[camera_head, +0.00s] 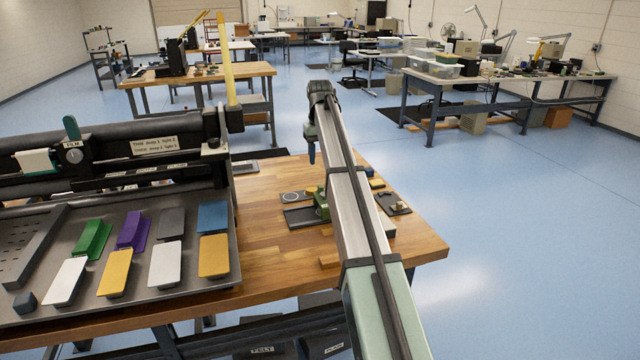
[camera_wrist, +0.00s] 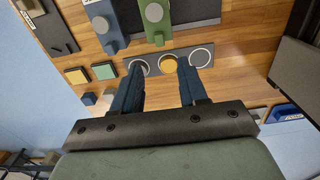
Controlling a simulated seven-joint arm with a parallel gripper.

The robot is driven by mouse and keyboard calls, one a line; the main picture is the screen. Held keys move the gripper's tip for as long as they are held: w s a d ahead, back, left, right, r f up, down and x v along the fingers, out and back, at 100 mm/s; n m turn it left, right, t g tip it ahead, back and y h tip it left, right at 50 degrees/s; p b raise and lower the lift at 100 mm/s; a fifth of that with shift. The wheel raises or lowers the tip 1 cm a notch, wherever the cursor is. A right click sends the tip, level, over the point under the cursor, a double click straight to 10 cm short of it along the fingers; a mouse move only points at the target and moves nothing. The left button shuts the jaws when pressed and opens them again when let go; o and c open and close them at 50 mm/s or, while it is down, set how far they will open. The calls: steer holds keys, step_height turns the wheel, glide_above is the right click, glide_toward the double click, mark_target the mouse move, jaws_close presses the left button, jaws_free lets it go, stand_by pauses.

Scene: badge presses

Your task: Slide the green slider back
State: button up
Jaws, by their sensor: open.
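The green slider (camera_wrist: 155,22) shows at the top of the wrist view, with a round grey knob on it. It lies beyond my fingertips and apart from them. In the head view, a green part (camera_head: 321,203) shows on the wooden table, partly hidden by my arm. My gripper (camera_wrist: 159,64) is open and empty, its two dark blue fingers spread over the table. In the head view one finger of my gripper (camera_head: 311,152) hangs above the table, left of my arm.
A blue slider (camera_wrist: 103,24) with a knob lies left of the green one. Round rings and a yellow disc (camera_wrist: 168,65) lie before the fingertips. A large roller machine (camera_head: 110,150) and a tray (camera_head: 190,296) of coloured blocks fill the left. Bare wood (camera_head: 262,250) lies between.

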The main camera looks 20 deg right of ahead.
mark_target(319, 186)
step_height(319, 186, down, 10)
steer(key=shift+f, duration=0.1)
stand_by(0.4)
jaws_close()
stand_by(0.3)
steer(key=shift+a, duration=0.1)
